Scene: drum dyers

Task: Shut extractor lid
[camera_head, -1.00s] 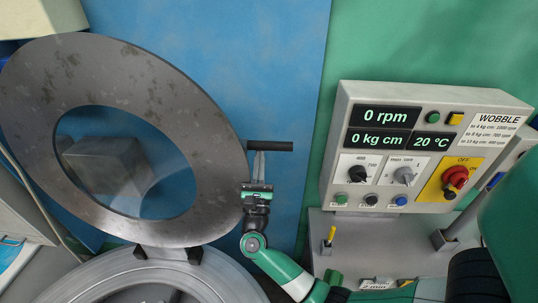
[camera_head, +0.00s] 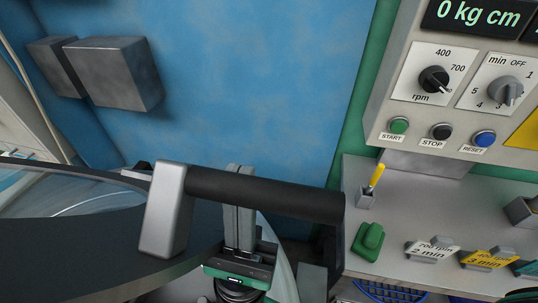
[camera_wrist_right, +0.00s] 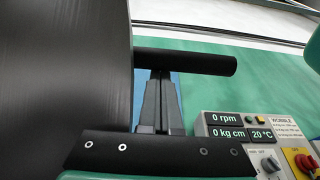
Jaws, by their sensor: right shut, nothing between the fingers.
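The extractor lid (camera_head: 85,262) is a dark grey ring with a clear window (camera_head: 85,196). In the head view it lies low at the left, seen nearly edge-on. Its black bar handle (camera_head: 290,199) sticks out to the right from a silver block (camera_head: 163,215). My right gripper (camera_head: 239,172) is shut and empty, its fingers upright behind the handle bar, which hides part of them. In the right wrist view, the fingertips (camera_wrist_right: 160,76) reach the handle (camera_wrist_right: 200,64), beside the lid's face (camera_wrist_right: 62,65); I cannot tell whether they touch. My left gripper is not in view.
The control panel (camera_head: 450,100) stands at the right, above a grey shelf (camera_head: 400,205) with a pen holder, a green object (camera_head: 368,241) and labelled weights. A grey box (camera_head: 113,72) is fixed to the blue wall behind. The wall area between is clear.

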